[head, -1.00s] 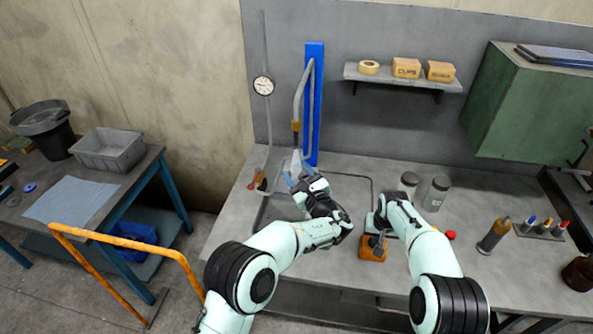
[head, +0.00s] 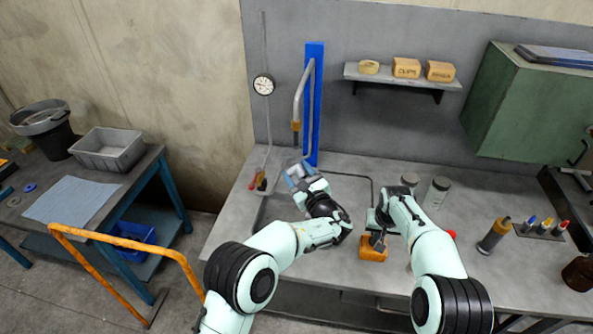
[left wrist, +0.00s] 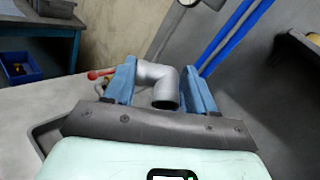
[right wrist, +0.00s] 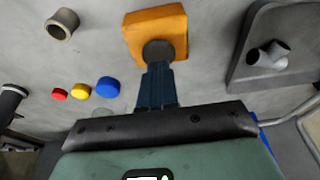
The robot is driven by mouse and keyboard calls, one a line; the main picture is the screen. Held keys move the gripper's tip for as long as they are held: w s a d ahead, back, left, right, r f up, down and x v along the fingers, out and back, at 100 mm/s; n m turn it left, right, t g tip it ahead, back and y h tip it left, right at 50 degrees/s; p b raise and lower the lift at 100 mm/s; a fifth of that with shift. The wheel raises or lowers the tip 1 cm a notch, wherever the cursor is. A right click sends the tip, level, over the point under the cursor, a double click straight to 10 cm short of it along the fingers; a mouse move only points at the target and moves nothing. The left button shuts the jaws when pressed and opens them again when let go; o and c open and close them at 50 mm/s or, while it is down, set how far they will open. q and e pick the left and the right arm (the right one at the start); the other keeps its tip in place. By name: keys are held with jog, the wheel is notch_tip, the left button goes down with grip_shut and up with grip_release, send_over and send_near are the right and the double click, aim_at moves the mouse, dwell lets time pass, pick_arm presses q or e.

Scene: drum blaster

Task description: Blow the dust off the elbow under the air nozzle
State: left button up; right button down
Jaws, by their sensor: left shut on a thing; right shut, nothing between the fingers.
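A smooth grey elbow (left wrist: 160,82) is held between the blue fingers of my left gripper (left wrist: 158,88). Its open end faces the left wrist camera, and I make out no dust on it. In the head view my left gripper (head: 298,173) is below the air nozzle (head: 295,126) on its bent grey pipe, with a gap between. No white jet shows at the nozzle. My right gripper (right wrist: 156,72) is shut and empty at the dark round button (right wrist: 158,52) on an orange block (right wrist: 175,25). Its fingertips overlap the button's edge; I cannot tell whether they touch it.
A shallow grey tray (right wrist: 236,80) holds another grey fitting (right wrist: 268,55). Red, yellow and blue caps (right wrist: 108,86) and a short grey tube (right wrist: 62,23) lie on the bench. Jars (head: 436,194) and a bottle (head: 494,235) stand at the right. A blue post (head: 313,110) rises behind the nozzle.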

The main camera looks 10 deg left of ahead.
jog(key=shift+w+v, duration=0.2)
jog(key=shift+v, duration=0.6)
jog(key=shift+w+v, duration=0.2)
jog(key=shift+v, duration=0.65)
jog(key=shift+w+v, duration=0.2)
jog(key=shift+v, duration=0.6)
jog(key=shift+r, duration=0.15)
